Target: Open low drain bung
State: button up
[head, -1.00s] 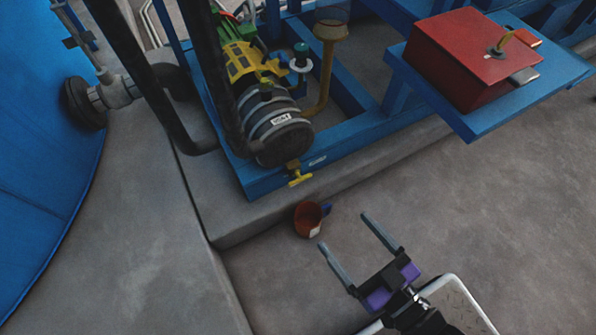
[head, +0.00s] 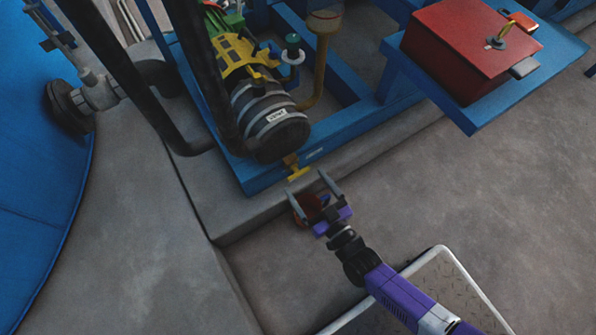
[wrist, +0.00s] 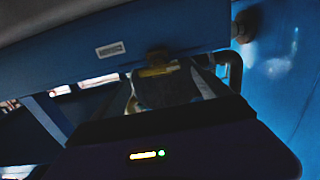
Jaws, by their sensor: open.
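The low drain bung looks to be the small yellow T-shaped handle (head: 298,173) on the front of the blue frame, below the round grey pump end. It also shows dimly in the wrist view (wrist: 157,70), near the middle, under the blue beam. My gripper (head: 309,188) is open and empty, its two fingers pointing toward the yellow handle. In the head view the fingertips appear just below and in front of the handle; I cannot tell whether they touch it. A red cup (head: 304,209) on the floor is partly hidden by my gripper.
The blue frame beam (head: 345,132) and the concrete plinth edge (head: 243,222) lie around the handle. The dark striped pump (head: 270,125) sits above. A red box (head: 465,50) stands on a blue shelf at upper right. The floor to the right is clear.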

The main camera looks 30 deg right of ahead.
aim_at(300, 175)
jog(key=w+b, duration=0.1)
jog(key=w, duration=0.4)
jog(key=c, duration=1.4)
